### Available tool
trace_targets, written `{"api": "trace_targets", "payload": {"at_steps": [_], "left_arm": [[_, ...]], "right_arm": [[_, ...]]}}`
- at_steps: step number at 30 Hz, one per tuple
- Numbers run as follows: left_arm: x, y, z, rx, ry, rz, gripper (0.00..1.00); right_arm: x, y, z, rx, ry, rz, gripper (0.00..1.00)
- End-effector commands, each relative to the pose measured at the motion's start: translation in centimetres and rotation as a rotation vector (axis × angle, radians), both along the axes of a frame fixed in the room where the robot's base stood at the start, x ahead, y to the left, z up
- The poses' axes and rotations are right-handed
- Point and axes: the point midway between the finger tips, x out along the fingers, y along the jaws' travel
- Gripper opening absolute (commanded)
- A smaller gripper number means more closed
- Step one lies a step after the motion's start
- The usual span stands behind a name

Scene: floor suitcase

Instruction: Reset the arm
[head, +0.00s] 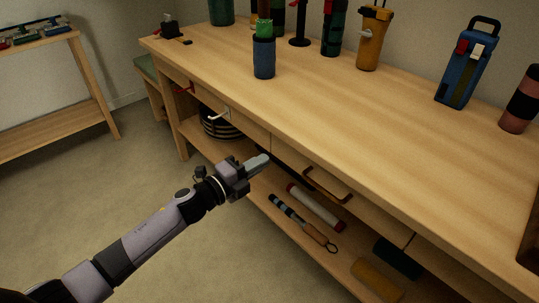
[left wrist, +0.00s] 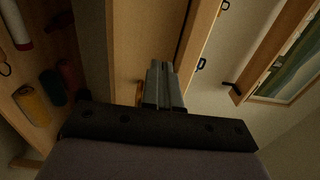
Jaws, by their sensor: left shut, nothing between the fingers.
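My left gripper (head: 257,162) is shut and empty. In the head view it is in front of the wooden workbench (head: 330,110), below the tabletop edge and near the drawer fronts. Its closed fingers (left wrist: 163,85) also show in the left wrist view, pressed together with nothing between them. My left arm comes in from the lower left. My right gripper is not in view.
The bench top holds a blue cup (head: 264,55), a yellow tumbler (head: 374,38) and a blue lantern-like case (head: 467,65). Drawer handles (head: 328,186) stick out near my gripper. The lower shelf holds a white roll (head: 315,206). Open floor (head: 100,190) lies at left.

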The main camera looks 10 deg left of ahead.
Motion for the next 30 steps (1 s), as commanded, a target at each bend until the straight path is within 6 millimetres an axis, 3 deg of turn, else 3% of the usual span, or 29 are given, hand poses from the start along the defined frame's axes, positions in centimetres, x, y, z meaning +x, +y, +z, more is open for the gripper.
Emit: {"api": "trace_targets", "payload": {"at_steps": [9,21,26,30], "left_arm": [[-4.2,3.3,0.0,0.002,0.001,-0.001,0.0],[-5.4,3.9,-0.2,-0.016,0.012,0.005,0.0],[-7.4,3.6,-1.7,-0.175,0.143,0.085,0.0],[-10.9,3.9,-4.3,-0.432,0.37,0.233,0.0]], "right_arm": [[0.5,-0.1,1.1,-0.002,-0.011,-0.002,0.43],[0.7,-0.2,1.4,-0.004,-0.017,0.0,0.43],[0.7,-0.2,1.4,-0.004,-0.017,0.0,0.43],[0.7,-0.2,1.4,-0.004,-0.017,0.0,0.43]]}}
